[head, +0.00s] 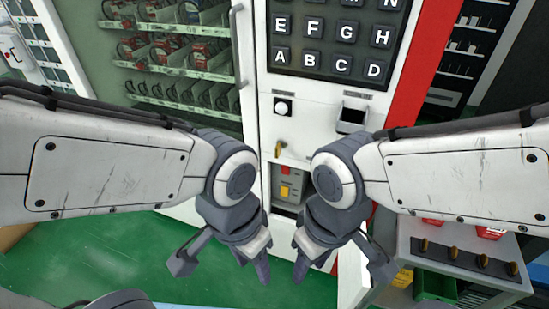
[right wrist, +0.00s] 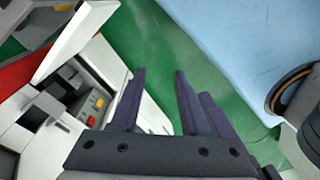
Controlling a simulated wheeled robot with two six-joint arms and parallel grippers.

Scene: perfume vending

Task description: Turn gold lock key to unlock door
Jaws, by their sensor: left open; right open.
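The gold lock key (head: 279,148) sticks out of the white front of the vending machine (head: 300,105), below a round white button. Below the key, an opening shows a grey box (head: 291,187) with yellow and red parts. The box also shows in the right wrist view (right wrist: 97,103). A white panel (head: 352,262) stands out beside the opening and looks like a swung-open door. My left gripper (head: 221,266) is open and empty, below and left of the key. My right gripper (head: 341,268) is open and empty, below and right of it; its fingers show in the right wrist view (right wrist: 159,75).
A glass front with shelves of goods (head: 185,50) is at the left. A letter keypad (head: 330,38) is above the key, with a dark slot (head: 351,119) to its lower right. A grey cart (head: 455,245) with several gold-topped items stands at the right. Green floor (head: 110,260) is open at lower left.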

